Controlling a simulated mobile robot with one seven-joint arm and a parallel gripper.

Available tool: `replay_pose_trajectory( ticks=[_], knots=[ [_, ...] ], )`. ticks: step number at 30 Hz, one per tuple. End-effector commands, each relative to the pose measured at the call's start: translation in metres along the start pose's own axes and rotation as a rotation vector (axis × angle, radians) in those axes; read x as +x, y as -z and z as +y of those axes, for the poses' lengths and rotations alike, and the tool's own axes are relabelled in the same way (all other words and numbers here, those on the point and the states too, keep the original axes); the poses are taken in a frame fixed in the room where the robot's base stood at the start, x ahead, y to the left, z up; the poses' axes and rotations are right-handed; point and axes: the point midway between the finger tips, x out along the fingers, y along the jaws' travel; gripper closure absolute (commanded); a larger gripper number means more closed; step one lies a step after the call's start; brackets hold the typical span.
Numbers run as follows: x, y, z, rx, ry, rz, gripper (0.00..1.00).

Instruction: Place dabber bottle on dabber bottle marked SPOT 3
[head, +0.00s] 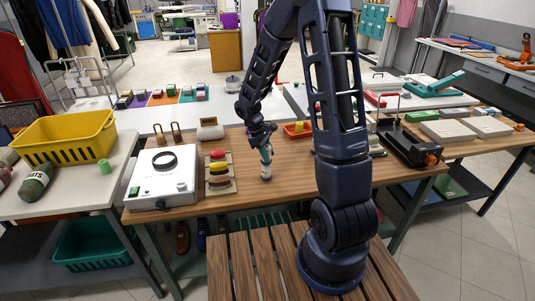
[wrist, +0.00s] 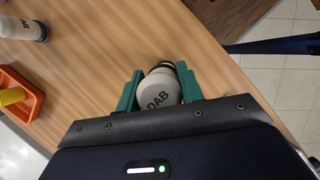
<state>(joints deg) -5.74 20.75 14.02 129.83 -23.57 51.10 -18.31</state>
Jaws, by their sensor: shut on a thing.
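My gripper (head: 265,150) points down over the front part of the wooden table, with its green fingers on both sides of a pale dabber bottle. In the wrist view the gripper (wrist: 160,92) is shut on this bottle (wrist: 160,92), which has dark "DAB" lettering and a dark end. In the head view the bottle (head: 266,171) shows below the fingers; I cannot tell whether it touches the table. A second white bottle with dark lettering (wrist: 22,28) is at the top left of the wrist view, apart from my gripper. No SPOT 3 marking is readable.
An orange-red tray (head: 297,129) with a yellow item is behind my gripper; it also shows in the wrist view (wrist: 36,108). A board with coloured pads (head: 221,187) and a white device (head: 135,192) stand left. Bare wood (head: 285,180) surrounds the bottle. The arm hides part of the table.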

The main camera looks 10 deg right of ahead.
Motion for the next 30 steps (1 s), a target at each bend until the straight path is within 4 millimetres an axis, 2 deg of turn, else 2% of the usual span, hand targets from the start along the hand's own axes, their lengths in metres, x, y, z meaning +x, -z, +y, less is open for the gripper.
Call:
replay_pose_trajectory(
  ticks=[8,9,12,23,26,30],
  knots=[
    [0.002,0.001,0.000,0.000,0.000,0.000,0.88],
    [0.003,0.001,0.000,0.001,0.000,0.000,0.61],
    [0.002,0.001,0.000,0.001,0.000,0.000,0.41],
    [-0.001,0.000,0.000,0.001,0.000,0.001,0.41],
    [-0.009,0.000,0.001,0.001,-0.002,0.002,0.41],
    [-0.033,0.000,0.001,0.002,-0.003,0.003,0.41]
  ],
)
